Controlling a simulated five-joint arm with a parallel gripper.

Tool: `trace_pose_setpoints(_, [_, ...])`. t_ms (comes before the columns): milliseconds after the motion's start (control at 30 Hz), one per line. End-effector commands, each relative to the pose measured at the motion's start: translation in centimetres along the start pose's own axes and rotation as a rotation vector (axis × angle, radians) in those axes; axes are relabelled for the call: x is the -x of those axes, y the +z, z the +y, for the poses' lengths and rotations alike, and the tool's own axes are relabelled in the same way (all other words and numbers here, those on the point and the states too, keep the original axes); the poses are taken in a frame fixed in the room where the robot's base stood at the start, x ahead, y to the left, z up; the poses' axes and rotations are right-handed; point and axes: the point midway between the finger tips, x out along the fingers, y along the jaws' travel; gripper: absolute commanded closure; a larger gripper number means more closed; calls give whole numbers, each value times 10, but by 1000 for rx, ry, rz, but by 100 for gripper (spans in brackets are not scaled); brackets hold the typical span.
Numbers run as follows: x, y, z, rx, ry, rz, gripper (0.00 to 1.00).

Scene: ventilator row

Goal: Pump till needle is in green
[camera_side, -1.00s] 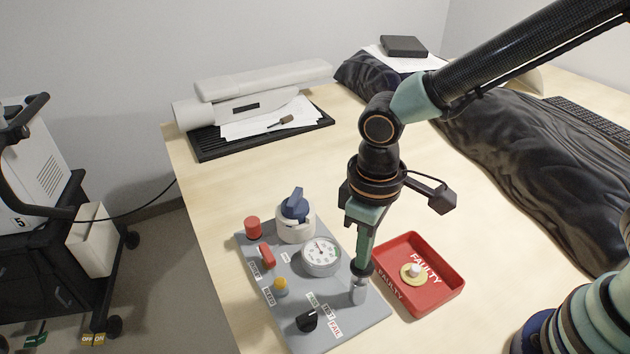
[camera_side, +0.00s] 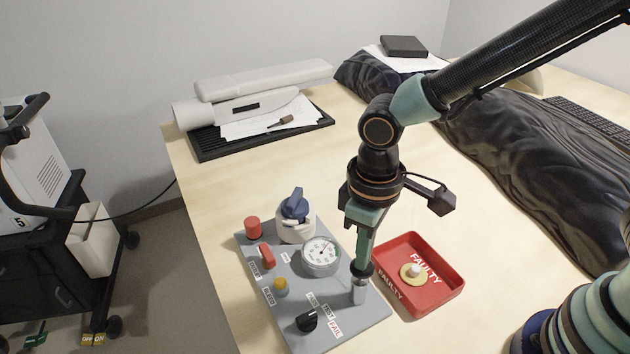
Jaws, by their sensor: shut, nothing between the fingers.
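The pump (camera_side: 359,291) is a grey metal cylinder with a black knob (camera_side: 362,269) on top, at the right edge of a grey panel. My gripper (camera_side: 364,258) is shut and empty, pointing down with its tips at the knob. Whether it touches or presses the knob is hard to tell. The round white gauge (camera_side: 321,256) sits on the panel left of the pump. Its needle points roughly up and to the right; the picture is too small to tell whether it lies in the green.
The grey panel (camera_side: 342,325) also holds a red knob (camera_side: 252,227), a red lever (camera_side: 267,256), a blue-topped white valve (camera_side: 295,221), a yellow button (camera_side: 281,286) and a black dial (camera_side: 307,320). A red FAULTY tray (camera_side: 448,298) holding a yellow disc stands close on the right.

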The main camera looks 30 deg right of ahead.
Motion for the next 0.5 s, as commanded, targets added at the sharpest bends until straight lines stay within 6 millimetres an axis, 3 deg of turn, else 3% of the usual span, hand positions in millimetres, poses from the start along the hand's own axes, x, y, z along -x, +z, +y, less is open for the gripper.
trace_pose_setpoints(500, [5,0,0,0,0,-1,100])
